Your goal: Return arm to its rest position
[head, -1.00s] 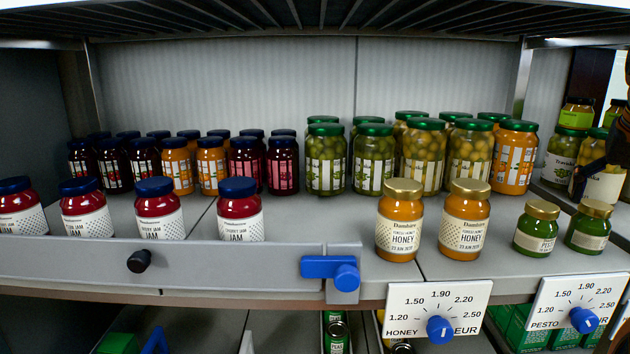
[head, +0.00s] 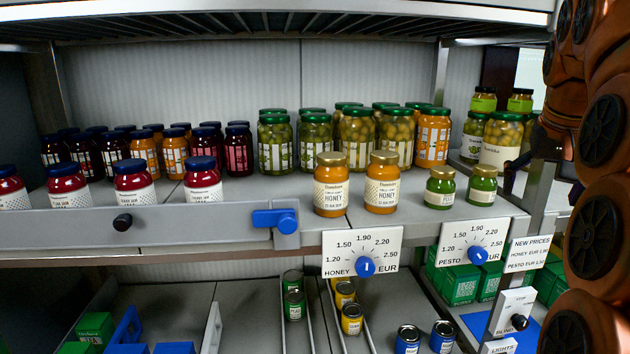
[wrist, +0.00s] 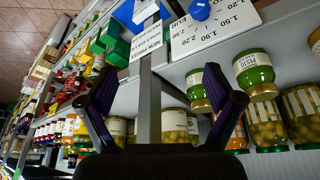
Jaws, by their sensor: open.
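My gripper (wrist: 160,105) shows in the wrist view with its two dark fingers spread wide and nothing between them. Beyond the fingers are a shelf post, price dials and jars, seen tilted. In the head view my orange-brown arm rises along the right edge, in front of the right end of the shelving. The gripper itself cannot be made out clearly in the head view.
Two honey jars (head: 331,190) and two pesto jars (head: 440,187) stand at the shelf front. The honey dial (head: 365,266), pesto dial (head: 478,254) and new prices sign (head: 527,253) hang below. A shelf post (head: 540,190) stands beside my arm. A blind switch box (head: 513,312) is lower right.

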